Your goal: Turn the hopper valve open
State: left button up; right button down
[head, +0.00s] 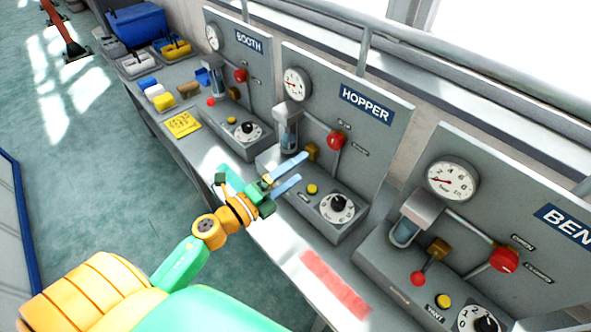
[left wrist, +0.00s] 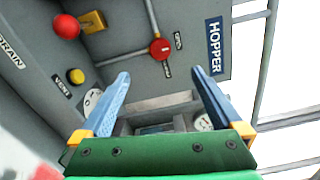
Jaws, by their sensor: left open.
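The hopper panel (head: 385,135) is the middle grey one, with a blue HOPPER label (head: 366,104). Its red valve knob (head: 337,140) sits below the label with a grey bar by it. In the left wrist view the red knob (left wrist: 160,49) lies just beyond and between the fingertips, apart from them, and the HOPPER label (left wrist: 215,46) is to its right. My left gripper (head: 303,166) is open and empty in front of the panel; its two blue fingers (left wrist: 160,73) point towards it. The small labels beside the knob are hard to read. My right gripper is out of view.
The hopper panel also has a gauge (head: 296,83), a filter bowl (head: 288,130), a yellow button (head: 312,189) and a dial (head: 337,208). The booth panel (head: 250,75) stands left and another (head: 520,190) right. Small blocks and a blue bin (head: 137,25) lie further left.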

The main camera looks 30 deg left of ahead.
pick_arm(q)
jog(key=s+a+r, duration=0.2)
jog(key=s, duration=0.4)
jog(key=shift+s+a+p, duration=0.2)
jog(key=shift+s+p, duration=0.1)
jog(key=shift+p, duration=0.05)
dwell(2.1)
